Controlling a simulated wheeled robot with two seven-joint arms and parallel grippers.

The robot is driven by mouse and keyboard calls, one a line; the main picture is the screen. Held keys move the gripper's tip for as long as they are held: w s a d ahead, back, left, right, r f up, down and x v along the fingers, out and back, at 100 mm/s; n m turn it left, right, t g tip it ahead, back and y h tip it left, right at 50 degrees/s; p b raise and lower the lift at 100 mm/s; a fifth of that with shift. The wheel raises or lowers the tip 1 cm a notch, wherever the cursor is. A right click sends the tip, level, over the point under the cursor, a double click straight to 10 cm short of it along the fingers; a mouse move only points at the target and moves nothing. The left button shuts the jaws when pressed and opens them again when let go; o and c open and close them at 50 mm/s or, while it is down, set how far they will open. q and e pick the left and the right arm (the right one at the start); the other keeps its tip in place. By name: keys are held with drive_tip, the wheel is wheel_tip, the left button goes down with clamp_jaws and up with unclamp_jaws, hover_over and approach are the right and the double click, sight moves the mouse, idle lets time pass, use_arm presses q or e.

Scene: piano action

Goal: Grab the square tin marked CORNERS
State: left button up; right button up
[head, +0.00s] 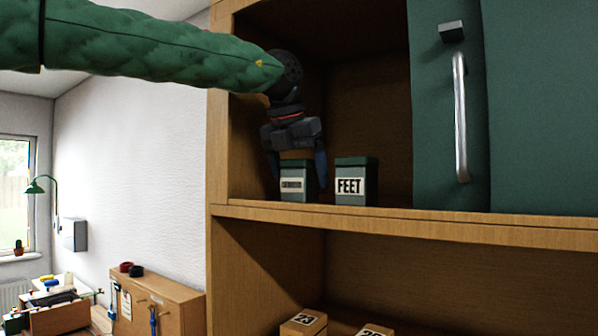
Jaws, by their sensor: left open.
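A square green tin (297,187) stands at the left on the upper shelf. Its white label carries small dark print that I cannot read for certain; it may say CORNERS. My left gripper (297,176) points down over this tin, open, with one finger at each side of it. I cannot tell whether the fingers touch the tin. The gripper's body hides part of the tin's top. A similar green tin marked FEET (350,187) stands just to the right, close to the right finger. My right gripper is not in view.
The wooden shelf board (400,221) has clear room right of the FEET tin, up to a green door (450,120) with a metal handle (461,115). Wooden boxes marked with numbers (303,325) stand on the shelf below. The cabinet's side wall is close on the left.

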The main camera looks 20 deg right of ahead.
use_arm(q)
drive_tip(key=shift+w+d+f, duration=0.3)
drive_tip(key=shift+d+f, duration=0.1)
drive_tip(key=shift+f, duration=0.25)
drive_tip(key=shift+s+a, duration=0.15)
drive_tip(key=c, duration=1.2)
drive_tip(key=shift+r, duration=0.1)
drive_tip(key=shift+c, duration=0.2)
